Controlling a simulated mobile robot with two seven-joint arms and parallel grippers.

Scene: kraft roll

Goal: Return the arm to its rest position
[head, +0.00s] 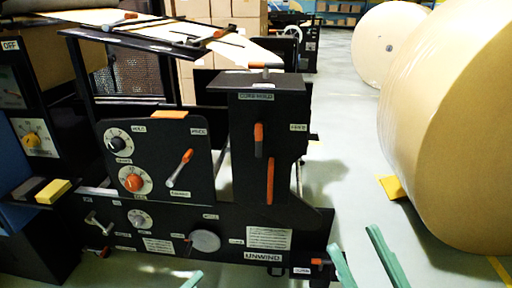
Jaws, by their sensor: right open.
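My right gripper (355,240) reaches up from the bottom edge, right of centre, with two green fingers spread apart and nothing between them. It shows in front of the grey floor, just right of the black unwind machine (225,225). I cannot tell how far it is from the machine. The tip of another green finger (192,280) shows at the bottom edge, left of centre. It looks like part of my left gripper, the rest of which is out of the frame. My arms are otherwise hidden.
The machine carries dials, orange-handled levers and a tall black box (268,100). A large kraft roll (450,130) stands at the right, with a yellow chock (391,188) by it. Another roll (385,45) is behind. Grey floor (345,170) between machine and rolls is clear.

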